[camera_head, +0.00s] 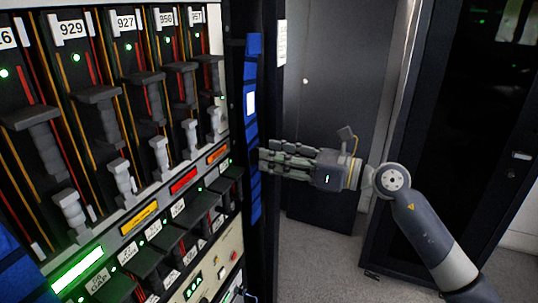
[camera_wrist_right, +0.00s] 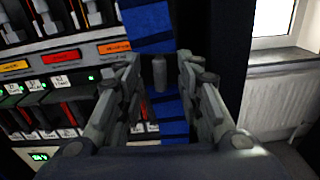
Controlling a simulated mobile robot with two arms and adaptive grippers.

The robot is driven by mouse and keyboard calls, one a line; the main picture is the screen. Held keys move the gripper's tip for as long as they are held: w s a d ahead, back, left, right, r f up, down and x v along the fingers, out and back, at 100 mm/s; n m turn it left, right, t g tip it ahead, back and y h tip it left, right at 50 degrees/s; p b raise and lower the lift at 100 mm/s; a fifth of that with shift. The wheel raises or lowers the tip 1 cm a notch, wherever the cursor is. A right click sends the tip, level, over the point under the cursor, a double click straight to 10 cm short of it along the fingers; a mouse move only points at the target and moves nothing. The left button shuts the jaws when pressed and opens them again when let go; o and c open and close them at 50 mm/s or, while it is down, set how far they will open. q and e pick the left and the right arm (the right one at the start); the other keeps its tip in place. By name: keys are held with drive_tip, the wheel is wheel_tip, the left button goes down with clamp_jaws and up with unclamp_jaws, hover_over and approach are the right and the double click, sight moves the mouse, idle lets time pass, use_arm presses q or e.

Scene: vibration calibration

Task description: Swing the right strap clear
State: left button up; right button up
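The right strap (camera_head: 254,120) is a long blue band running down the dark right-hand post of the rack. It also shows in the right wrist view (camera_wrist_right: 148,22), running down between my fingers. My right gripper (camera_head: 262,161) is at the strap's middle height, reaching in from the right. In the right wrist view my right gripper (camera_wrist_right: 158,66) is open, with fingers on both sides of a small grey upright peg (camera_wrist_right: 159,75) in front of the strap. I cannot tell whether the fingers touch either. My left gripper is not in view.
The rack on the left holds numbered slots with grey handles (camera_head: 160,153), coloured labels (camera_head: 183,181) and a lower row of dark modules. Another blue piece (camera_head: 14,260) shows at the far left edge. A dark cabinet (camera_head: 455,130) stands right; grey floor (camera_head: 320,262) lies between.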

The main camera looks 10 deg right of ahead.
drive_tip(key=v, duration=1)
drive_tip(key=shift+s, duration=0.1)
drive_tip(key=shift+c, duration=0.3)
